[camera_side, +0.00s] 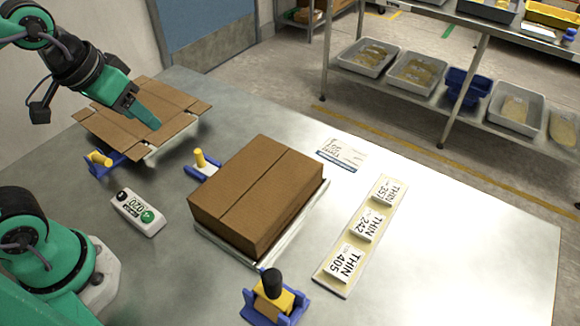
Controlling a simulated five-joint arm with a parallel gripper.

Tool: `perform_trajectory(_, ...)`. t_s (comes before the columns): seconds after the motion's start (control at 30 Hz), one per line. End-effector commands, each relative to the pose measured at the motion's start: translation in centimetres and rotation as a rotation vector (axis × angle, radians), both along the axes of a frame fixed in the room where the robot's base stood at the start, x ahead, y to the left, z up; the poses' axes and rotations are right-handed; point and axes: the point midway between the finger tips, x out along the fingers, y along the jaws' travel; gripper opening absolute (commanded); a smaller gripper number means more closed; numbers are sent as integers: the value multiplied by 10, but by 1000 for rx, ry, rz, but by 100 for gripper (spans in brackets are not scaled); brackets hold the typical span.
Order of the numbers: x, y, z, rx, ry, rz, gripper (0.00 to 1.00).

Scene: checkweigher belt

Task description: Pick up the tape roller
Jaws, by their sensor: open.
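No thing is clearly recognisable as a tape roller. Three small tools or fixtures in blue and yellow are candidates. One, with a black knob on a yellow block in a blue cradle (273,296), stands at the front edge. One with a yellow handle (100,159) stands at the left, by the open carton. One with a yellow peg (201,160) stands just left of the closed brown box. My gripper (150,118) is open, above the open carton, up and right of the left yellow-handled one. It appears empty.
The closed brown box (255,195) sits on a pale plate mid-table. The open carton (145,108) lies behind left. A scale display (138,212), a label card (342,153) and a strip of THIN-marked blocks (337,283) lie around. The table's right side is clear.

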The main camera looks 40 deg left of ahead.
Motion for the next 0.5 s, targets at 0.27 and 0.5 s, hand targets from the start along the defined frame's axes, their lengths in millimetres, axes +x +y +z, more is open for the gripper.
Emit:
perform_trajectory(0.27,21,-66,-6,-72,126,25,52)
perform_trajectory(0.5,25,-132,-18,-93,237,66,52)
